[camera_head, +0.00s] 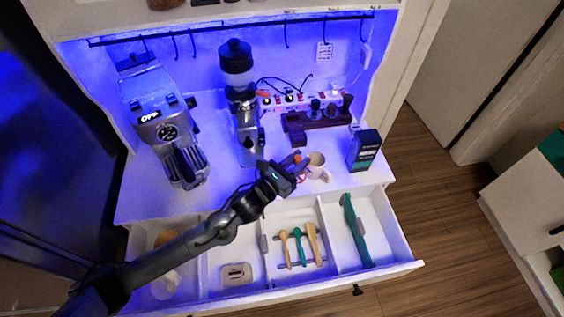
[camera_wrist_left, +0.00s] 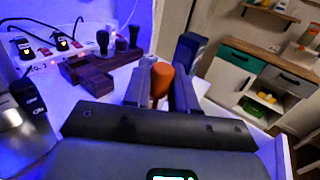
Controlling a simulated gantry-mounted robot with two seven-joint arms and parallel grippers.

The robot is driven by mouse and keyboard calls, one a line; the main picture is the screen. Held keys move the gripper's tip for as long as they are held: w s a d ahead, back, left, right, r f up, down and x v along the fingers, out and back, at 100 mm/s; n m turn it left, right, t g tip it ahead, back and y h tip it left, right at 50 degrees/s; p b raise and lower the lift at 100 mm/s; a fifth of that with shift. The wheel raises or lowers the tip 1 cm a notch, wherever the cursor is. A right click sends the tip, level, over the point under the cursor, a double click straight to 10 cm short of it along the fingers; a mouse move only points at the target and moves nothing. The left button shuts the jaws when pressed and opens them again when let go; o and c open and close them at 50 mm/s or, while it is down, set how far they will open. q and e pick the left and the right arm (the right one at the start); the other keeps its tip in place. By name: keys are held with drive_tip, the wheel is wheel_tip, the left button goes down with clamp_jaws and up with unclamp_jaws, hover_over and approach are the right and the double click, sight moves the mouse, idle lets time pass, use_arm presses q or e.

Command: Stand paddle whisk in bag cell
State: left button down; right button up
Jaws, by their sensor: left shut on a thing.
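My left gripper (camera_head: 298,163) is above the counter's front edge. In the left wrist view its fingers (camera_wrist_left: 161,88) close on a thing with a rounded orange end (camera_wrist_left: 160,78), which also shows as an orange spot in the head view (camera_head: 297,157). This may be the paddle whisk; its lower part is mostly hidden. The open drawer (camera_head: 400,268) below has several cells. I cannot tell for certain which is the bag cell. The right cell (camera_head: 374,222) holds a long green tool (camera_head: 355,230). My right gripper is not in view.
A white cup (camera_head: 318,168) stands right beside the gripper. A dark box (camera_head: 365,150), a grinder (camera_head: 247,115) and an espresso machine (camera_head: 168,125) stand on the counter. Spoon-like tools (camera_head: 299,246) lie in a middle cell. Dividers separate the cells.

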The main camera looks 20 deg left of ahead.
use_arm(q)
drive_tip(key=shift+s+d+r, duration=0.1)
drive_tip(key=shift+d+r, duration=0.2)
drive_tip(key=shift+d, duration=0.2)
drive_tip(key=shift+s+d+r, duration=0.1)
drive_tip(key=shift+d+r, duration=0.15)
drive_tip(key=shift+d, duration=0.5)
drive_tip(key=shift+s+d+f, duration=0.1)
drive_tip(key=shift+s+f, duration=0.15)
drive_tip(key=shift+f, duration=0.1)
drive_tip(key=s+a+f+n+t+y, duration=0.1)
drive_tip(key=s+a+f+n+y, duration=0.1)
drive_tip(key=s+a+f+y, duration=0.35)
drive_tip(key=a+n+t+y, duration=0.1)
drive_tip(key=a+n+y, duration=0.25)
drive_tip(key=a, duration=0.55)
drive_tip(key=s+r+p, duration=0.4)
drive_tip(key=r+p, duration=0.4)
drive_tip(key=p, duration=0.2)
drive_tip(key=s+r+p, duration=0.5)
drive_tip(key=r+p, duration=0.4)
drive_tip(key=p, duration=0.1)
drive_tip(key=shift+d+r+h+p, duration=0.25)
drive_tip(key=shift+h+p, duration=0.1)
drive_tip(key=shift+h, duration=0.05)
